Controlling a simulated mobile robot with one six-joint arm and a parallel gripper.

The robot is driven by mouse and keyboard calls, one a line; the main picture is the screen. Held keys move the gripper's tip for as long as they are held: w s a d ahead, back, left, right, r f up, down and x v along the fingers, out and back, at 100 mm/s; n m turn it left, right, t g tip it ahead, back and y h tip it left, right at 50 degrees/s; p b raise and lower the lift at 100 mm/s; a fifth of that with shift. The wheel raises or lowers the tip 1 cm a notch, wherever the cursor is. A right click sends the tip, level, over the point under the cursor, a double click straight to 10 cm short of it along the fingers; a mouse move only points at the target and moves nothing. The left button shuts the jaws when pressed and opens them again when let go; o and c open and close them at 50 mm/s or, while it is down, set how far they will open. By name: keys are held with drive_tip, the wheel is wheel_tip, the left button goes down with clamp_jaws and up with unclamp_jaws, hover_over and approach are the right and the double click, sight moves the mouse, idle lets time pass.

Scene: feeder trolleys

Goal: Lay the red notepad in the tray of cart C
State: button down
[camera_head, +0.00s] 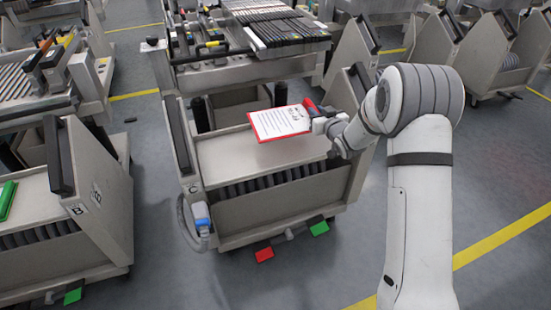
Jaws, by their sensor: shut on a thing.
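The red notepad (280,122) has a white printed sheet on top and a red edge. My gripper (316,120) is shut on its right edge and holds it over cart C. The tray of cart C (224,154) is a flat light surface under the notepad. The letter C shows on the cart's left post. The notepad looks roughly flat; I cannot tell exactly how far above the tray it is. My fingertips are small and partly hidden by the notepad and wrist.
Cart B (100,215) stands at the left with a green pad (7,200) on its tray. Dark-handled uprights (180,135) flank cart C's tray. A blue-and-white device (201,219) hangs at its front left corner. Red (264,254) and green (319,228) pedals sit low at its front.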

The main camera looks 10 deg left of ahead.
sight(308, 141)
drive_tip(key=shift+w+a+f+n+y+b, duration=0.1)
drive_tip(key=shift+w+a+n+y+b, duration=0.15)
drive_tip(key=shift+a, duration=0.25)
drive_tip(key=shift+w+a+n+y+b, duration=0.15)
drive_tip(key=shift+a+b, duration=0.15)
drive_tip(key=shift+a, duration=0.15)
drive_tip(key=shift+a+f, duration=0.15)
drive_tip(key=shift+f, duration=0.05)
wheel_tip(308, 141, down, 9)
drive_tip(key=b, duration=0.3)
drive_tip(key=shift+f+b, duration=0.15)
drive_tip(key=shift+b, duration=0.25)
drive_tip(key=shift+f, duration=0.15)
drive_tip(key=c, duration=1.3)
unclamp_jaws()
